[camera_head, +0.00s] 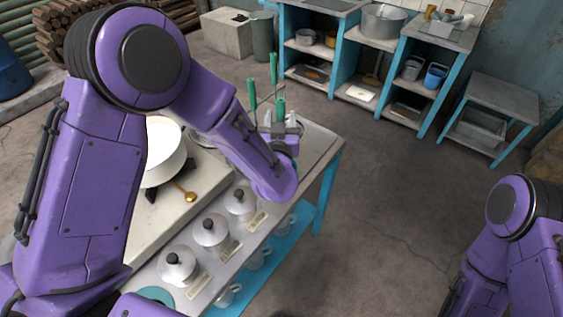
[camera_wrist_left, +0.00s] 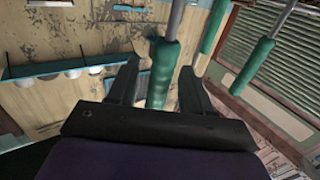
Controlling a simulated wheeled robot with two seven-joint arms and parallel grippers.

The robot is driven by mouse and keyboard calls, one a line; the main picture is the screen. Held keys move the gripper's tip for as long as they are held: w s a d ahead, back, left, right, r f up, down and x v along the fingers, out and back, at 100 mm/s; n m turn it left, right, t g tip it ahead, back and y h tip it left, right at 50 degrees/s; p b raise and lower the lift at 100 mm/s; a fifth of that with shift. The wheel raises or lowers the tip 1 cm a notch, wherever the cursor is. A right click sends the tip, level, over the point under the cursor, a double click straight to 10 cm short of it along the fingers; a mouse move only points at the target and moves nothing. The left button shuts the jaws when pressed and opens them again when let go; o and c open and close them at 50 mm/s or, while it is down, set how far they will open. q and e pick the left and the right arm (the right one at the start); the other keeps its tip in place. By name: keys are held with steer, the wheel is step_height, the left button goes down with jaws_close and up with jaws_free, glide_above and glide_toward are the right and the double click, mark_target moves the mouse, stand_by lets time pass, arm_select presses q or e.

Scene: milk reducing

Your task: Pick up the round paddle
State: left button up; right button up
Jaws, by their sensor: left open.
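Several tools with green handles stand at the far end of the metal counter in the head view. One green handle (camera_head: 280,108) is right at my left gripper (camera_head: 281,128). In the left wrist view a green handle (camera_wrist_left: 162,75) shows between the two spread fingers of my left gripper (camera_wrist_left: 157,82). The fingers are apart and do not grip it. Two other green handles (camera_wrist_left: 252,66) (camera_wrist_left: 212,27) are to the right of it. The tools' heads are hidden or too small, so I cannot tell which is the round paddle. My right gripper is out of view.
A white pan (camera_head: 165,150) and a brass ladle (camera_head: 190,197) are on the near counter (camera_head: 165,222). Several lidded pots (camera_head: 210,230) line its front edge. Blue shelving (camera_head: 345,55) stands at the back. The floor (camera_head: 390,220) to the right is clear.

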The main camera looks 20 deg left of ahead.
arm_select(q)
jaws_close()
